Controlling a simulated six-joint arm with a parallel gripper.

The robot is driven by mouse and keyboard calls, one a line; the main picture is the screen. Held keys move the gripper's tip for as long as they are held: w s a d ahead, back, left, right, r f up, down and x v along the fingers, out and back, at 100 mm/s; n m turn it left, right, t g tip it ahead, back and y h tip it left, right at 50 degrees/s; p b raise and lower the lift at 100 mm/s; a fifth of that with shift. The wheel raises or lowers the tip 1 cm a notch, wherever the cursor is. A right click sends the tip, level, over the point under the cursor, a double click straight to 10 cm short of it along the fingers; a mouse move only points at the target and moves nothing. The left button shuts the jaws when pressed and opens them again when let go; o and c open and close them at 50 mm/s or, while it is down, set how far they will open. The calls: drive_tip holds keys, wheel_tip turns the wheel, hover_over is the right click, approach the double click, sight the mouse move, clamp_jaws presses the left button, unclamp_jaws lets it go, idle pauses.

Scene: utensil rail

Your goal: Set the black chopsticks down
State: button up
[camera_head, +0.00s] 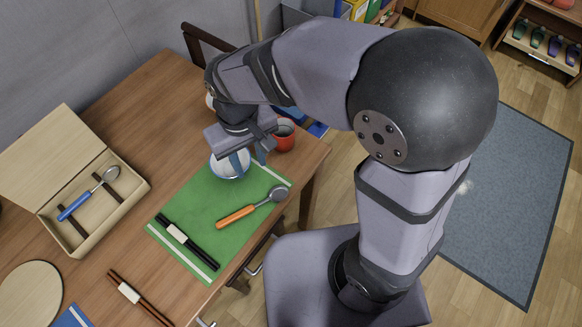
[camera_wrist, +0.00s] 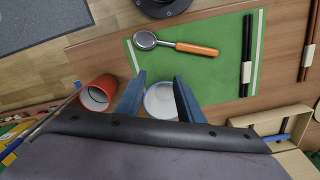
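The black chopsticks (camera_head: 203,256) lie as a pair, bound by a white band, flat on the left part of the green mat (camera_head: 207,205). They also show in the wrist view (camera_wrist: 248,38), at the right end of the mat. My gripper (camera_head: 250,162) is away from them, over the far edge of the mat by a white bowl (camera_head: 229,168). In the wrist view its two blue fingers stand apart (camera_wrist: 159,77), open, with the bowl (camera_wrist: 160,101) showing between them. I cannot tell whether they touch the bowl. Nothing is held.
An orange-handled spoon (camera_head: 237,216) lies on the mat between the chopsticks and my gripper. A red cup (camera_head: 284,136) stands close to my gripper. Brown chopsticks (camera_head: 151,309) lie on the table left of the mat. An open wooden box (camera_head: 134,187) holds a blue-handled spoon (camera_head: 75,206).

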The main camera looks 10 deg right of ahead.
drive_tip(key=s+d+f+m, duration=0.1)
drive_tip(key=s+d+m, duration=0.1)
drive_tip(key=d, duration=0.7)
drive_tip(key=s+d+f+m, duration=0.2)
drive_tip(key=d, duration=0.7)
drive_tip(key=shift+s+d+m, duration=0.2)
drive_tip(key=shift+s+m, duration=0.1)
drive_tip(key=shift+s, duration=0.1)
wheel_tip(320, 180, up, 10)
drive_tip(key=p, duration=1)
